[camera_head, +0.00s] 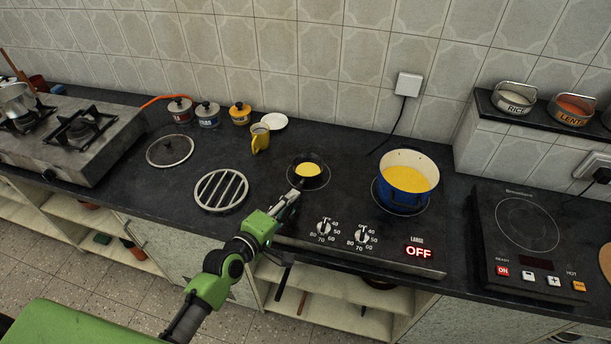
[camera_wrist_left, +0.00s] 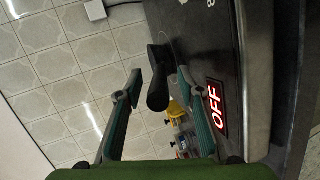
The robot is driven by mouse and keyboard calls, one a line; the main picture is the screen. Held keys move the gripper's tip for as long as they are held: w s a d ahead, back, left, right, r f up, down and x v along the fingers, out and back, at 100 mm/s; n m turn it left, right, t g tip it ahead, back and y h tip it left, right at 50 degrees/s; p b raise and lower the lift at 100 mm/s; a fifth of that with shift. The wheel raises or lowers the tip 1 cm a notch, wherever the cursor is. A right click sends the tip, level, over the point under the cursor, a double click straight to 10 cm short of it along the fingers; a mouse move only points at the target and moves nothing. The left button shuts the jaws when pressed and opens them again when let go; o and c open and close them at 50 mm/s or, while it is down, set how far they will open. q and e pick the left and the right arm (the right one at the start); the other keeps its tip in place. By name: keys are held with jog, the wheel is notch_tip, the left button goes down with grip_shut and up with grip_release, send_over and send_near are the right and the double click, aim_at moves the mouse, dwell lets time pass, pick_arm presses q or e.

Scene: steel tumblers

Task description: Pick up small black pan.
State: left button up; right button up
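The small black pan (camera_head: 309,183) sits on the left cooking zone of the built-in hob, with something yellow in it. My left gripper (camera_head: 291,200) is at its near side, by the handle. In the left wrist view, the black handle (camera_wrist_left: 158,88) points toward the camera between the two fingertips of my left gripper (camera_wrist_left: 160,84). The fingers are apart, with a visible gap on each side of the handle. The pan's bowl is mostly hidden behind the handle in that view. My right gripper is not in view.
A blue pot (camera_head: 403,200) with yellow contents stands on the hob to the right. A round metal grate (camera_head: 221,190) and a glass lid (camera_head: 170,151) lie to the left. A yellow mug (camera_head: 260,141) and a white saucer (camera_head: 275,121) stand behind. A portable cooker (camera_head: 528,245) is far right.

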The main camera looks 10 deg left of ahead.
pick_arm(q)
grip_shut()
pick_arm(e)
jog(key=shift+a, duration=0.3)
pick_arm(q)
jog(key=shift+r, duration=0.2)
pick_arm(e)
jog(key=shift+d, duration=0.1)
